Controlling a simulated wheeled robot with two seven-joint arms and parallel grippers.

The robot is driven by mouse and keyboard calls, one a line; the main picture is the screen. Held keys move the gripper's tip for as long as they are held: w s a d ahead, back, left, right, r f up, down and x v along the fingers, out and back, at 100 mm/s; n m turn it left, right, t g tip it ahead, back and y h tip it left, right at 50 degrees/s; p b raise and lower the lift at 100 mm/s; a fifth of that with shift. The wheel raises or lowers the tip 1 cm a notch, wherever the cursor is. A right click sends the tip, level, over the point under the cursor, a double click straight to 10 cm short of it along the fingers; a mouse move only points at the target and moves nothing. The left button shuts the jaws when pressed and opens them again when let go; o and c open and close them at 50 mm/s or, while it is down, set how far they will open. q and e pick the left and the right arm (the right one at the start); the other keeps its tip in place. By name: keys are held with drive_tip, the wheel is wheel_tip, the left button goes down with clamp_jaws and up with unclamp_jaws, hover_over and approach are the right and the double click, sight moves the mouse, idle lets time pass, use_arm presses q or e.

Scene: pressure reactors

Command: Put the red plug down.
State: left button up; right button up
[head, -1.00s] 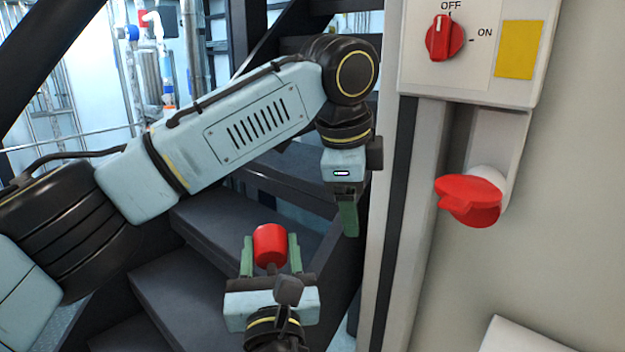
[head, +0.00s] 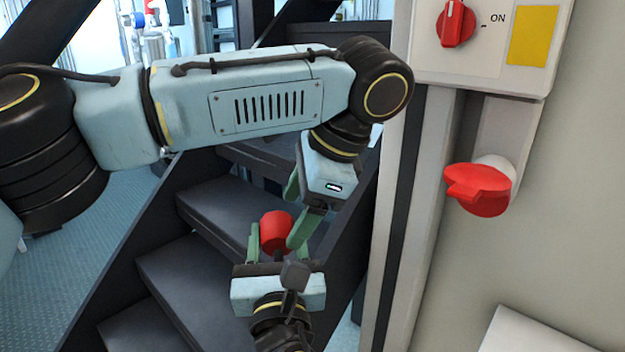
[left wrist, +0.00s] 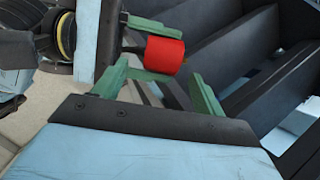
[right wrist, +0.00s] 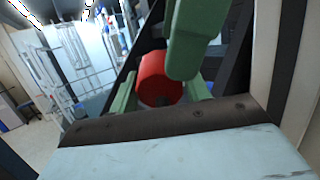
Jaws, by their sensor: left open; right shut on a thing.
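The red plug (head: 276,231) is a short red cylinder held up in the air in front of the stairs. My right gripper (head: 277,240) comes up from below and is shut on it, one green finger on each side. My left gripper (head: 292,213) reaches down from above, open, with one finger close to the plug's right side. In the left wrist view the plug (left wrist: 164,55) lies ahead, between and beyond the left fingers. In the right wrist view a left finger (right wrist: 190,40) partly covers the plug (right wrist: 158,80). Whether that finger touches the plug is unclear.
At the right stands a wall panel with a red OFF/ON switch (head: 457,23) and a yellow label (head: 533,35). Below it is a socket with a red cover (head: 477,188). Dark metal stairs (head: 180,280) fill the space behind the grippers. A pale post (head: 400,230) stands to their right.

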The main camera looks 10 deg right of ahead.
sight(288, 226)
use_arm(q)
drive_tip(key=x, duration=0.5)
drive_tip(key=c, duration=1.1)
drive_tip(key=shift+c, duration=0.2)
use_arm(e)
drive_tip(key=o, duration=1.4)
drive_tip(key=shift+c, duration=0.2)
drive_tip(key=shift+s, duration=0.1)
